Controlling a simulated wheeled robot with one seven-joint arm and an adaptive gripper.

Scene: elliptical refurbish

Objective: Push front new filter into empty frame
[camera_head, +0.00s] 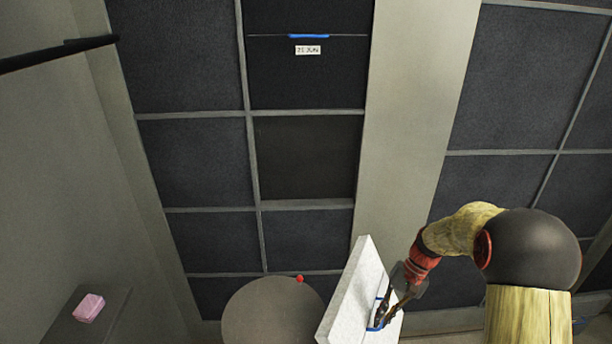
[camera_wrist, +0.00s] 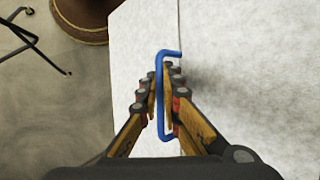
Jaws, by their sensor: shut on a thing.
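The new filter (camera_head: 350,295) is a white slab with a blue handle. It is tilted, held in front of the wall of dark filters at the lower middle of the head view. My gripper (camera_head: 383,313) is shut on its blue handle (camera_wrist: 162,95). In the wrist view the fingers of my gripper (camera_wrist: 163,105) close around the handle, and the white filter face (camera_wrist: 240,50) fills the right side. The empty frame (camera_head: 308,158) appears to be the darker, brownish cell in the middle column, above and left of the filter. The filter is apart from it.
A dark filter labelled "21 JUN" (camera_head: 305,75) with a blue handle sits above that cell. A round table (camera_head: 265,315) with a red knob beside it stands below. A pink block (camera_head: 89,308) lies on a ledge at lower left. A beige post (camera_head: 410,120) divides the wall.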

